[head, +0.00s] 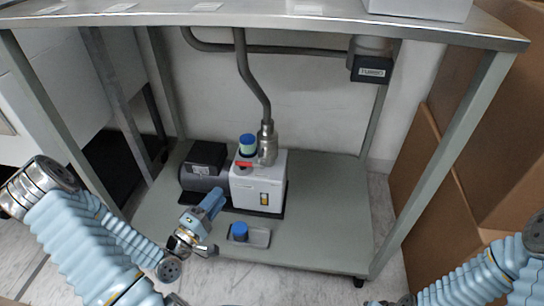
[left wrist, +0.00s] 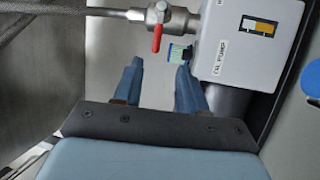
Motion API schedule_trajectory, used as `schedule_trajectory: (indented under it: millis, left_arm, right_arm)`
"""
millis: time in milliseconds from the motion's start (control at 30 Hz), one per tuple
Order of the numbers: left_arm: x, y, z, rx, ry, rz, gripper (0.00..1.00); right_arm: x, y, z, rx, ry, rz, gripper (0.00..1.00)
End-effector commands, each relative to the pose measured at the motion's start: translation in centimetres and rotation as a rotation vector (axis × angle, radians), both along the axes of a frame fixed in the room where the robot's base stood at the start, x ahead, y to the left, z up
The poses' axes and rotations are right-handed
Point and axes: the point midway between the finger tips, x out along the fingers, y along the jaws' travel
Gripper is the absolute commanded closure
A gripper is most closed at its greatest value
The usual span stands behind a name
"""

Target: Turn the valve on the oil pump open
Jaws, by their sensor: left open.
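The oil pump (head: 258,190) is a white box beside a dark motor on the lower shelf. Its label shows in the left wrist view (left wrist: 232,52). The valve's red handle (head: 243,164) sits crosswise to the metal pipe at the top of the pump; it also shows in the left wrist view (left wrist: 157,38). My left gripper (head: 216,196) is in front of the motor, left of the pump and below the handle. In the left wrist view its blue fingers (left wrist: 158,82) are apart and empty, with the handle ahead of them, not touched. My right gripper is out of view.
A blue-capped bottle (head: 247,142) stands by the valve. A small tray with a blue cap (head: 240,231) lies in front of the pump. The tabletop (head: 270,22) and frame legs (head: 445,160) surround the shelf (head: 335,200), which is bare at the right. Cardboard boxes (head: 415,170) stand right.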

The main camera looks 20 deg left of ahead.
Motion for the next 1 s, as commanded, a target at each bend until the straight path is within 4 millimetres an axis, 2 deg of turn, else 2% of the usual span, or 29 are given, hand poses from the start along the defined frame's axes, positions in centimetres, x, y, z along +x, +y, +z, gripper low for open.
schedule_trajectory:
  millis: [167,500,700,833,1000]
  left_arm:
    - [1.3,-0.1,0.7,-0.009,-0.019,-0.002,0.59]
    - [8.8,-1.4,2.0,-0.009,-0.017,-0.002,0.59]
    - [12.0,-1.9,2.5,-0.007,-0.014,0.000,0.59]
    - [12.9,-2.0,2.7,-0.008,-0.013,0.001,0.59]
    - [13.2,-2.1,2.7,-0.008,-0.012,0.001,0.59]
  right_arm:
    - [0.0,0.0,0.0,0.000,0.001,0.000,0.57]
    - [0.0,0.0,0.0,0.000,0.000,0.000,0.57]
    - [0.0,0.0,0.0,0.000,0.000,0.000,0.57]
    - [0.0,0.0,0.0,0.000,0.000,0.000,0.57]
    - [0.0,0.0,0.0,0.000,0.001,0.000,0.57]
